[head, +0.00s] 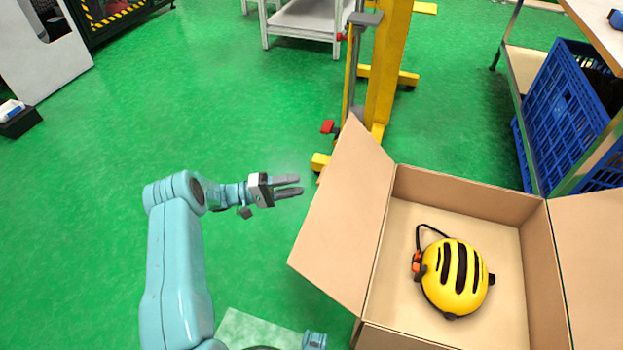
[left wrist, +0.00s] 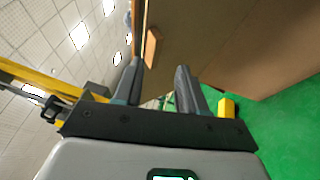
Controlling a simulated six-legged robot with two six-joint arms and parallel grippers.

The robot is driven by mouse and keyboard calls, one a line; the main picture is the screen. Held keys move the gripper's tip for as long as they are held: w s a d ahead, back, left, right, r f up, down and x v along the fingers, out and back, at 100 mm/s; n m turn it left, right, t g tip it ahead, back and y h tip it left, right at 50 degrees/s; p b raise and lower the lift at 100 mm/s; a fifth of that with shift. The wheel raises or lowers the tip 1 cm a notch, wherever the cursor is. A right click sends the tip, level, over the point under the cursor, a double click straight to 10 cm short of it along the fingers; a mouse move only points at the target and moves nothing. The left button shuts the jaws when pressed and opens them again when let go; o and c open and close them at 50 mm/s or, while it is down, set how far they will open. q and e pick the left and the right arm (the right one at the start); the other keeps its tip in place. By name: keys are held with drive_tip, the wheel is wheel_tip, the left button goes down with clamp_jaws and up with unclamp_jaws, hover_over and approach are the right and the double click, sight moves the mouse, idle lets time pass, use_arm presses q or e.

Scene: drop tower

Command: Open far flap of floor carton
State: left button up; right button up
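The open floor carton (head: 538,285) stands at the lower right in the head view. Its left flap (head: 345,215) and right flap (head: 592,245) are folded outward. The far wall (head: 465,193) shows its inner face; no flap covers the opening there, and any flap behind that wall is hidden. My left gripper (head: 300,186) is open and empty, just left of the left flap, fingers pointing right. In the left wrist view, its two fingers (left wrist: 158,85) are apart, with brown carton panels (left wrist: 265,45) beyond them. My right gripper is not in view.
A yellow and black helmet (head: 455,278) lies inside the carton. A yellow post (head: 388,65) with a base stands behind the left flap. A blue crate (head: 565,110) sits on a shelf at the right.

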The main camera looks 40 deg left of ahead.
use_arm(q)
drive_tip(key=v, duration=0.8)
drive_tip(key=shift+s+a, duration=0.3)
drive_tip(key=shift+r, duration=0.1)
drive_tip(key=shift+r, duration=0.1)
